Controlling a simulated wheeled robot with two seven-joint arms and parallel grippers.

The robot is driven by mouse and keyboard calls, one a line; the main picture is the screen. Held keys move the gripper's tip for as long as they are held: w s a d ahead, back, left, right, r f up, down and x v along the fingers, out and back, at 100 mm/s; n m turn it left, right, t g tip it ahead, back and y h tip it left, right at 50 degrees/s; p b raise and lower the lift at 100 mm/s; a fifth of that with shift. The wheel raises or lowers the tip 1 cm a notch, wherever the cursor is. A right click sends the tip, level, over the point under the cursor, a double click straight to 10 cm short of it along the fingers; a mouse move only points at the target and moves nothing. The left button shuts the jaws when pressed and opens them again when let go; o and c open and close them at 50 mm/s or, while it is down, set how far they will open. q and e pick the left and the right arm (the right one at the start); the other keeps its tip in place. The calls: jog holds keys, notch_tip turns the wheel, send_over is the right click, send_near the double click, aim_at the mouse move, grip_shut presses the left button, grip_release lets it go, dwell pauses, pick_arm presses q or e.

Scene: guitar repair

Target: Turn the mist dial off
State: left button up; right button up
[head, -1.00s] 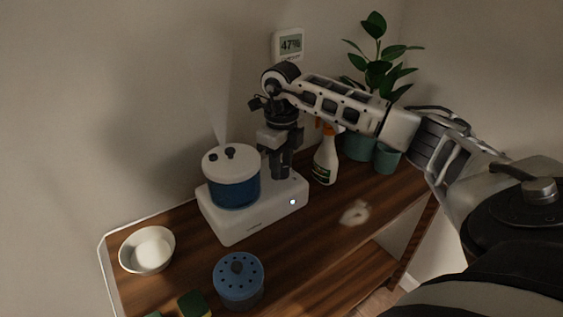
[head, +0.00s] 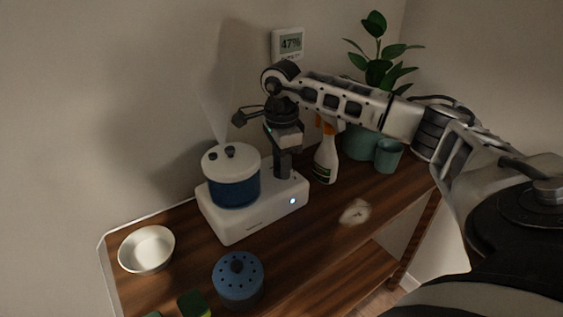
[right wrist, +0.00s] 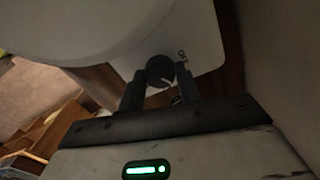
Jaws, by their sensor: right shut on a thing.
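The humidifier has a white base (head: 233,226) with a lit indicator on its front. A blue tank (head: 233,190) with a white lid sits on its left part, and faint mist rises from the lid. My right gripper (head: 283,172) points down over the right part of the base, where its fingers hide the dial in the head view. In the right wrist view, the dark round mist dial (right wrist: 160,71), with a pale pointer line, sits between the fingertips of my right gripper (right wrist: 161,82), which is shut on it. Partly readable lettering is beside the dial. My left gripper is out of view.
A spray bottle (head: 326,160) and potted plant (head: 361,143) stand right of the humidifier. A white bowl (head: 147,250), a blue perforated container (head: 238,278) and a sponge (head: 193,305) are at the front left. A pale patch (head: 355,211) lies on the wood. A 47% display (head: 289,43) hangs behind.

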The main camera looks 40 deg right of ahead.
jog(key=n, duration=1.1)
jog(key=shift+r+n+b, duration=0.1)
jog(key=shift+n+b, duration=0.25)
jog(key=shift+n, duration=0.05)
dwell(0.3)
jog(key=o, duration=1)
jog(key=shift+c, duration=0.2)
notch_tip(320, 180, up, 16)
jog(key=p, duration=0.1)
jog(key=shift+s, duration=0.1)
